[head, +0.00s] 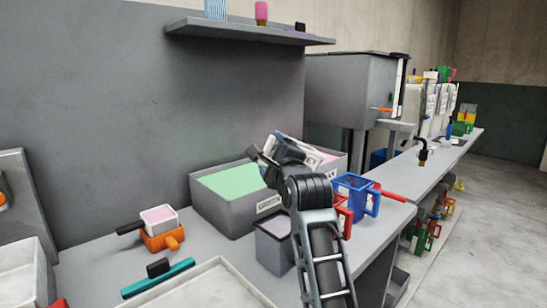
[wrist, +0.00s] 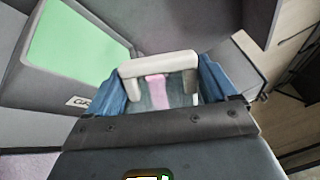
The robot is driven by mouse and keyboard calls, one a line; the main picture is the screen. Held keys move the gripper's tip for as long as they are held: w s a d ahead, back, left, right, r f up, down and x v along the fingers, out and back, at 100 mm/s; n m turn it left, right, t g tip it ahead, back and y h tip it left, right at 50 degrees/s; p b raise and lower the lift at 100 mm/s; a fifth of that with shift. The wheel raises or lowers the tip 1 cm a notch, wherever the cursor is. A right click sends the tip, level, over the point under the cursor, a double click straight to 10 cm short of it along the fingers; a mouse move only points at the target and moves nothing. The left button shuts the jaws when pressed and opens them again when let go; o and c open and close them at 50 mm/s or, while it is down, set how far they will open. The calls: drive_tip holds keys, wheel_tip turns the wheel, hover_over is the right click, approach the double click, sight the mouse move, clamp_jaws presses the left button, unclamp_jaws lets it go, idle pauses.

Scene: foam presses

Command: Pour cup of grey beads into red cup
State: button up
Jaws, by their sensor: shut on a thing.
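My gripper (wrist: 162,78) is shut on a cup with a white handle (wrist: 158,63), which shows between the two bluish fingers in the wrist view. A pink streak shows behind the handle; the cup's contents and tilt I cannot tell. In the head view my gripper (head: 266,160) is raised over the bins at the back of the bench, and my arm hides most of what it holds. The red cup (head: 344,216) stands on the bench to the right, partly hidden behind my arm. The gripper is above and left of it.
A blue cup (head: 356,190) stands beside the red cup. A bin of green material (head: 225,216) is behind a grey square container (head: 272,248). An orange cup (head: 161,241) with a white pink-filled cup above it, a teal tool (head: 158,279) and a tray (head: 215,272) are at left.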

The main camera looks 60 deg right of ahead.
drive_tip(key=shift+r+m, duration=0.15)
drive_tip(key=shift+m, duration=0.15)
drive_tip(key=shift+s+d+r+m, duration=0.1)
drive_tip(key=shift+r+m, duration=0.3)
drive_tip(key=shift+m, duration=0.4)
drive_tip(key=shift+s+d+r+m+h, duration=0.1)
drive_tip(key=shift+d+r+m+h, duration=0.1)
drive_tip(key=shift+m, duration=0.35)
drive_tip(key=shift+s+d+r+m+h, duration=0.1)
drive_tip(key=shift+r+m, duration=0.1)
drive_tip(key=shift+m, duration=0.35)
drive_tip(key=shift+s+d+r+m, duration=0.1)
drive_tip(key=shift+s+d+m, duration=0.1)
drive_tip(key=shift+m, duration=0.4)
drive_tip(key=shift+s+d+r+m, duration=0.1)
drive_tip(key=shift+s+m, duration=0.1)
drive_tip(key=shift+m, duration=0.4)
drive_tip(key=shift+s+d+m, duration=0.15)
drive_tip(key=shift+d+m, duration=0.05)
drive_tip(key=shift+m, duration=0.2)
drive_tip(key=shift+s+d+m+h, duration=0.2)
drive_tip(key=shift+m+h, duration=0.1)
drive_tip(key=shift+m, duration=0.1)
drive_tip(key=shift+s+d+f+m+b, duration=0.35)
drive_tip(key=shift+s+d+m+b, duration=0.25)
drive_tip(key=shift+m+b, duration=0.65)
drive_tip(key=shift+s+d+f+m+b, duration=0.3)
drive_tip(key=shift+s+d+m+b, duration=0.25)
drive_tip(key=shift+m+b, duration=0.65)
